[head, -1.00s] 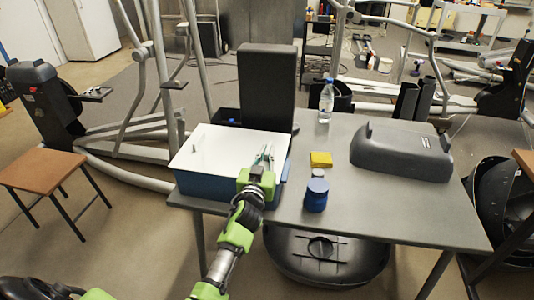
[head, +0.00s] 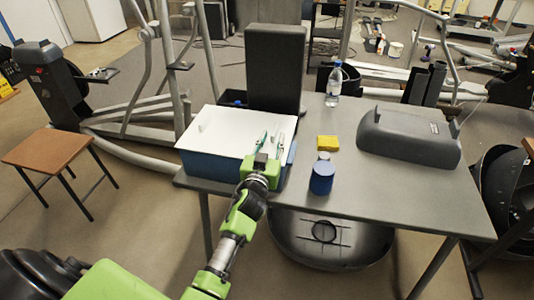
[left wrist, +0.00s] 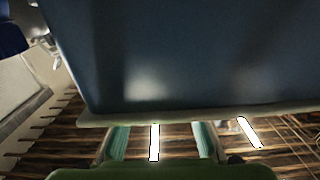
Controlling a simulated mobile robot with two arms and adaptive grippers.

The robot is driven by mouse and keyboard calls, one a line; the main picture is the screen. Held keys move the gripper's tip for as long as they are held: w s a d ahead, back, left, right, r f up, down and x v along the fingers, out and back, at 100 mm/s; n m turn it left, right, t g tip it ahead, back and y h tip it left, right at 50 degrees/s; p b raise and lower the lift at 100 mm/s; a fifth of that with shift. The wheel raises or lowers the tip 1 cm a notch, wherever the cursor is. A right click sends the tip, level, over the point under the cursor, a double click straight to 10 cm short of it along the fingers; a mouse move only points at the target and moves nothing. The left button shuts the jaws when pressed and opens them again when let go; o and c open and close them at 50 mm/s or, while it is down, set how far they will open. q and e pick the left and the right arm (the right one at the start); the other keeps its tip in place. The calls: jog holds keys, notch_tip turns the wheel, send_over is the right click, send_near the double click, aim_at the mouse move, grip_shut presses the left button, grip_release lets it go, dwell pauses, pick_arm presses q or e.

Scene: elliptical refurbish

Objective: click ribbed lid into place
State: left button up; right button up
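A white lid (head: 225,135) lies over a blue bin (head: 212,166) at the left end of the grey table. A strip of blue shows beyond the lid's right edge. I cannot make out ribs or whether the lid is latched. My left gripper (head: 270,142) is at the lid's front right, its fingers apart over that area. In the left wrist view the blue bin's wall (left wrist: 190,60) fills the upper part, with the pale lid edge (left wrist: 200,115) below it. My left gripper's fingers (left wrist: 162,142) show apart there, nothing visible between them. My right gripper is out of view.
A blue jar (head: 321,180), a yellow block (head: 327,143), a water bottle (head: 334,85) and a dark grey housing (head: 410,135) stand on the table (head: 385,185). A tall dark panel (head: 275,70) rises behind the bin. A brown stool (head: 47,150) stands left.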

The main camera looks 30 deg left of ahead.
pick_arm(q)
jog(key=v, duration=1)
